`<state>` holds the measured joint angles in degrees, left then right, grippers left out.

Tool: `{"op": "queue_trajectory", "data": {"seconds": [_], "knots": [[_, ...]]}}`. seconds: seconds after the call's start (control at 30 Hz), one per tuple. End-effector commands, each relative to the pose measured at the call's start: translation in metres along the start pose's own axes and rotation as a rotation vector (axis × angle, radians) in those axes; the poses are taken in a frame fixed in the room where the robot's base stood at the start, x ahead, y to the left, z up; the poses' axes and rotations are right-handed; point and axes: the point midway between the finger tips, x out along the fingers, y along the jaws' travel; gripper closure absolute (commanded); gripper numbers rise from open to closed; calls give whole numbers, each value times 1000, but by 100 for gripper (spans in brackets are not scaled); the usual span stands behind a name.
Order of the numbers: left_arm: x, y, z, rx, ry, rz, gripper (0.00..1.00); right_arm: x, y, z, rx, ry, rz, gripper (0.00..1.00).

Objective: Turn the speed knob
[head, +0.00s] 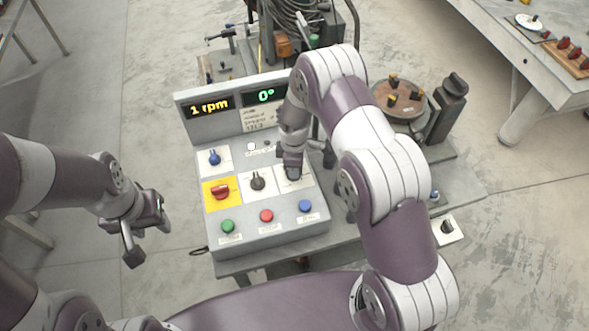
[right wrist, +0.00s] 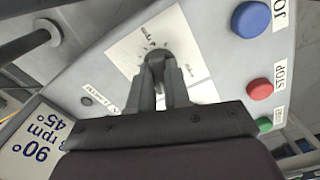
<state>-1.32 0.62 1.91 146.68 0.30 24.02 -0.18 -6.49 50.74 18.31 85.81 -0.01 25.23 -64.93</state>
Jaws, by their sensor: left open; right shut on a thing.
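The control box (head: 272,240) stands on the table with a row of knobs and a row of coloured buttons. A dark knob (right wrist: 155,55) on a white scale plate (right wrist: 195,60) sits at the panel's right side. My right gripper (head: 292,174) reaches down to that plate, and in the right wrist view my right gripper (right wrist: 162,72) is shut on the knob, a finger on each side. In the head view the gripper mostly hides this knob. My left gripper (head: 148,240) is open and empty, left of the box and apart from it.
The display reads 1 rpm (head: 209,106) and 0° (head: 265,95). A black knob (head: 258,182) and a red knob on yellow (head: 220,192) sit left of the held knob. Green (head: 228,226), red (head: 266,215) and blue (head: 305,206) buttons line the front. A round positioner plate (head: 400,98) stands behind my right arm.

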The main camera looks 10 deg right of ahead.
Motion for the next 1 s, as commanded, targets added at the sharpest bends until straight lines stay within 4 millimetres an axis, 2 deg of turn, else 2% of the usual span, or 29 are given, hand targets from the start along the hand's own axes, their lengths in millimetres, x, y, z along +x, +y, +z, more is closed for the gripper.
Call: {"op": "queue_trajectory", "data": {"seconds": [0.3,1.0], "knots": [[16,0,2,0,0,0,57,0,2,-2,296,4,6,100],[37,0,4,0,0,0,57,-2,3,-2,961,9,6,100]]}}
